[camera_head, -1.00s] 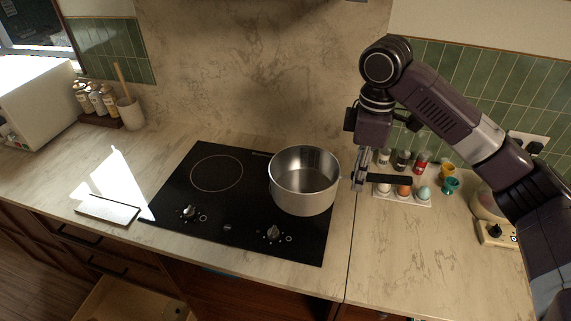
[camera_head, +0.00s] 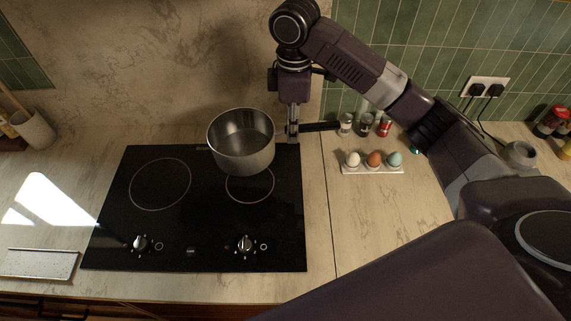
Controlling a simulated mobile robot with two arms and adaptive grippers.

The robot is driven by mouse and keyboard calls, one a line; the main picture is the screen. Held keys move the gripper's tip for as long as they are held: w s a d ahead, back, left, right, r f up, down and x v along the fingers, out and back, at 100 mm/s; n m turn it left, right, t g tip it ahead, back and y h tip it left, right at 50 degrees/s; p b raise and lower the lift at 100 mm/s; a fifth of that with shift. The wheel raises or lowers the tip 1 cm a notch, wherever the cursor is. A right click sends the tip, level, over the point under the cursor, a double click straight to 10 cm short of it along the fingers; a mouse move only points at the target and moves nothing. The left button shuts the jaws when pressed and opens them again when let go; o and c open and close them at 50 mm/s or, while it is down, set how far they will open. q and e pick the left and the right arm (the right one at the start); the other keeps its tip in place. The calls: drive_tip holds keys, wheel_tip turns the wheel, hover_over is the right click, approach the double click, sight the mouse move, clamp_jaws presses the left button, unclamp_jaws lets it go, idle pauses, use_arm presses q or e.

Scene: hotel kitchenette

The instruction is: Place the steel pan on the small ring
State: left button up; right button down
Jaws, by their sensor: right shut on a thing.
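The steel pan (camera_head: 240,143) is upright at the back right of the black cooktop (camera_head: 205,225). Its black handle (camera_head: 318,127) points right. My right gripper (camera_head: 292,131) points down from above and is shut on the handle, near the pan wall. The small ring (camera_head: 248,202) is the right-hand ring on the cooktop. The pan covers its back part in the picture, and its front arc shows. I cannot tell whether the pan touches the glass or hangs just above it. My left gripper is not in view.
The large ring (camera_head: 160,184) on the left is empty. Two knobs (camera_head: 140,243) (camera_head: 245,244) are at the cooktop's front. An egg tray (camera_head: 373,169) and spice jars (camera_head: 366,124) stand to the right. My own arm covers the lower right.

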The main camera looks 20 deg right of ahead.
drive_tip(key=f, duration=0.4)
drive_tip(key=f+p, duration=0.1)
drive_tip(key=f, duration=0.4)
drive_tip(key=f+p, duration=0.1)
drive_tip(key=f, duration=0.4)
drive_tip(key=shift+w+a, duration=0.1)
drive_tip(key=shift+w, duration=0.25)
drive_tip(key=c, duration=2.2)
unclamp_jaws()
drive_tip(key=shift+s+f, duration=0.15)
drive_tip(key=o, duration=0.3)
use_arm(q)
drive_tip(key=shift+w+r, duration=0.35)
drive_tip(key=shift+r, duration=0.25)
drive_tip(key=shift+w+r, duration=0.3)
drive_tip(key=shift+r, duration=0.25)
